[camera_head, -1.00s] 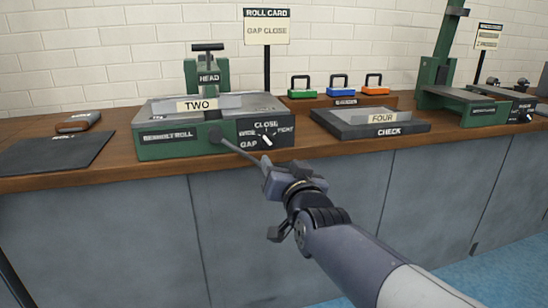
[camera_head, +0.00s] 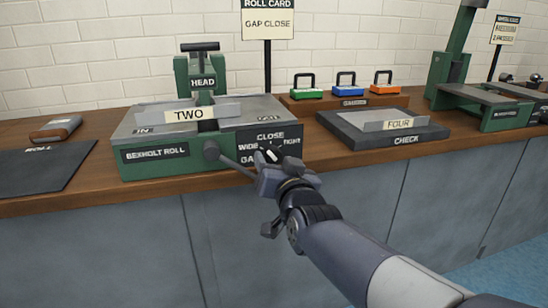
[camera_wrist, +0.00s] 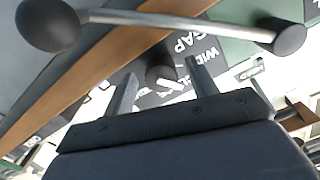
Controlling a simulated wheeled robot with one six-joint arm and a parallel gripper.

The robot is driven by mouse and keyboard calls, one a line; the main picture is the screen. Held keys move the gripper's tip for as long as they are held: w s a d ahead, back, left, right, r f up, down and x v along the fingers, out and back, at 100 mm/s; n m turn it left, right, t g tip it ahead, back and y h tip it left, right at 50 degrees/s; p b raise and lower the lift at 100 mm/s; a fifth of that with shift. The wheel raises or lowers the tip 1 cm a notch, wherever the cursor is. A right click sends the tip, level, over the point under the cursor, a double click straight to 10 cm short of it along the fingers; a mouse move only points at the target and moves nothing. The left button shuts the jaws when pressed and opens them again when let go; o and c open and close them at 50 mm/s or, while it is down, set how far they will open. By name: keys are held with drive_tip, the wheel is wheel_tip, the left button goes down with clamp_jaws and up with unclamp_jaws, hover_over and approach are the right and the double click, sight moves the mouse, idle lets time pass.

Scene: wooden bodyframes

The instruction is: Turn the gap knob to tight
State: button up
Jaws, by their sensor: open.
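The green bending-roll machine (camera_head: 155,155) stands on the bench, with a dark gap panel (camera_head: 285,134) on its front reading CLOSE at top, WIDE at left and TIGHT at right. The dark gap knob (camera_head: 271,155) with a white pointer mark is partly hidden by my gripper (camera_head: 264,162). In the wrist view the gap knob (camera_wrist: 160,75) shows between and beyond the fingertips of my gripper (camera_wrist: 160,80), which are apart. I cannot tell whether they touch it. The pointer's exact setting is unclear.
A crank handle (camera_head: 211,150) with a rod sticks out just left of my gripper; it crosses the top of the wrist view (camera_wrist: 180,18). A FOUR check tray (camera_head: 350,130), coloured weights rack (camera_head: 330,103) and dark ROLL mat (camera_head: 40,168) lie on the bench.

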drive_tip(key=shift+c, duration=0.2)
drive_tip(key=c, duration=0.9)
drive_tip(key=shift+c, duration=0.2)
drive_tip(key=shift+m, duration=0.3)
drive_tip(key=m+b, duration=0.3)
drive_tip(key=shift+f, duration=0.1)
drive_tip(key=m, duration=0.2)
drive_tip(key=m+b, duration=0.1)
drive_tip(key=m, duration=0.2)
drive_tip(key=shift+a+r, duration=0.15)
drive_tip(key=shift+r, duration=0.05)
drive_tip(key=m, duration=0.5)
drive_tip(key=shift+r, duration=0.1)
drive_tip(key=m, duration=0.5)
drive_tip(key=shift+m, duration=0.3)
